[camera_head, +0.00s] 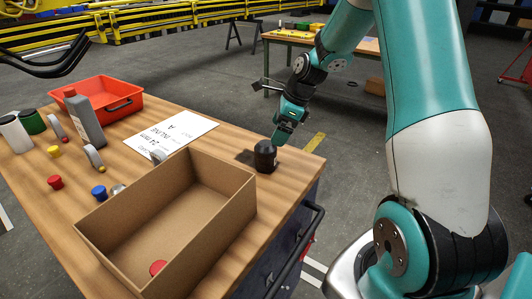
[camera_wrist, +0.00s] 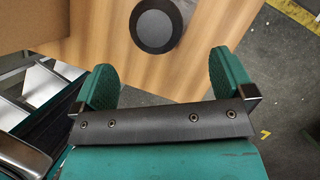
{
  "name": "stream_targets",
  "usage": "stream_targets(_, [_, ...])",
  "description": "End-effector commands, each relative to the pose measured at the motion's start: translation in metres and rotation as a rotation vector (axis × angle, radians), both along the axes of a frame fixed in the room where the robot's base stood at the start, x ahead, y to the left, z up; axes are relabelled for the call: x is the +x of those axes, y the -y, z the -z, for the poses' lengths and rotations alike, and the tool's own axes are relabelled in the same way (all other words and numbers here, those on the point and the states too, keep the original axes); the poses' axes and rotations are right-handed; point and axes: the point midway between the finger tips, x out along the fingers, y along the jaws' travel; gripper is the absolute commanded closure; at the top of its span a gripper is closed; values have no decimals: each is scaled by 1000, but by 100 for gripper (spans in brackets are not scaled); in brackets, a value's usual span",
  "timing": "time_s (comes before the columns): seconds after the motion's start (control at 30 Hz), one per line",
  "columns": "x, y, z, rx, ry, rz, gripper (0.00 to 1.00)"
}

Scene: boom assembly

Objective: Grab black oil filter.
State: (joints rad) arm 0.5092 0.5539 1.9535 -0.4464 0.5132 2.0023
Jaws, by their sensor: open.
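The black oil filter (camera_head: 265,157) stands upright on the wooden table, near its right edge and just beyond the cardboard box. In the wrist view the filter (camera_wrist: 157,25) shows from above as a dark round top with a grey disc, ahead of my fingers. My gripper (camera_head: 281,138) is close above and slightly to the right of the filter in the head view. In the wrist view my gripper (camera_wrist: 167,74) has its two green fingers spread wide with nothing between them. The filter lies beyond the fingertips, roughly in line with the gap.
An open cardboard box (camera_head: 230,192) with a red cap (camera_head: 158,268) inside stands close to the filter. A paper sheet (camera_head: 170,137), a grey bottle (camera_head: 84,120), a red tray (camera_head: 128,104) and several small caps occupy the table's left and back. The table edge lies close right of the filter.

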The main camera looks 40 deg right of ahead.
Motion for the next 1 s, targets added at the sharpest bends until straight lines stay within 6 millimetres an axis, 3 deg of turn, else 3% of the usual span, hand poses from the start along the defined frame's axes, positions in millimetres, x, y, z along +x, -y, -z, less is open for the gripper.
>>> stream_targets(0.63, [20, -30, 66, 0, -3, -1, 0])
stream_targets(0.93, [22, -31, 74, 0, 0, -1, 0])
stream_targets(1.0, [21, -31, 73, 0, 0, -1, 14])
